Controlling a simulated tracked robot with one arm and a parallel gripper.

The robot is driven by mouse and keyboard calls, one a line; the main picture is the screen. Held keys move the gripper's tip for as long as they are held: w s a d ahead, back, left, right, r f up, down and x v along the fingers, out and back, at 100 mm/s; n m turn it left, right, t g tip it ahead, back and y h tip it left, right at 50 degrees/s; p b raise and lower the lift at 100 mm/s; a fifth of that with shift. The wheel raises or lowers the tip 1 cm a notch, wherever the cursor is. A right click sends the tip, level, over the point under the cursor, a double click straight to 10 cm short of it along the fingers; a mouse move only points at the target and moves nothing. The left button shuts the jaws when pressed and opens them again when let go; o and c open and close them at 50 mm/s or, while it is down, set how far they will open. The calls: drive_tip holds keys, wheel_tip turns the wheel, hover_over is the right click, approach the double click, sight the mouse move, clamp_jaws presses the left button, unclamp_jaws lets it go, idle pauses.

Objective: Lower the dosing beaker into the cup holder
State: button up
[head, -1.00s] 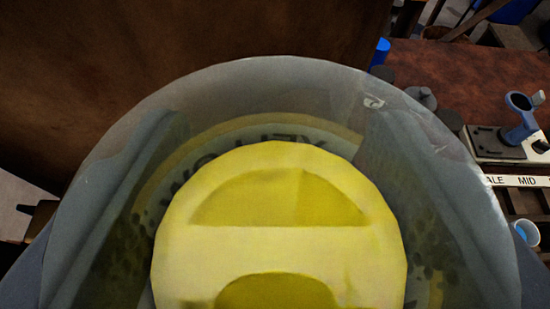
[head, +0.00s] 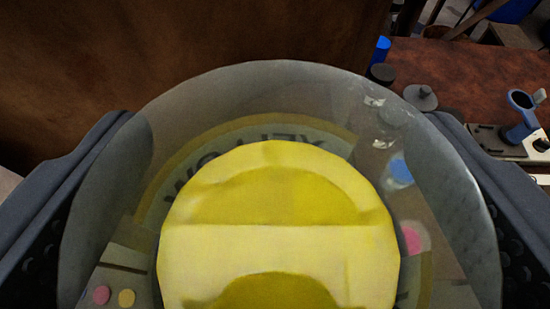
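The dosing beaker (head: 285,85) is a large clear vessel that fills the middle of the head view, seen from above. A bright yellow disc (head: 275,245) shows inside it. Through its wall I see a tan and grey ring (head: 215,150) with dark lettering below; it may belong to the cup holder, but I cannot tell. The beaker looks upright, and its base and seating are hidden.
A brown panel (head: 200,50) stands behind. A reddish-brown table (head: 470,80) lies at the right. On it are a grey knobbed weight (head: 421,97), a dark cylinder (head: 382,74), a blue cylinder (head: 382,48) and a blue ring-topped stand (head: 522,115). Pink and yellow dots show lower left.

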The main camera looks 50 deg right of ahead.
drive_tip(key=b+v, duration=0.1)
drive_tip(key=v, duration=1.2)
drive_tip(key=shift+a+r+b, duration=0.15)
drive_tip(key=shift+r+b, duration=0.05)
drive_tip(key=shift+b, duration=0.15)
drive_tip(key=shift+s, duration=0.15)
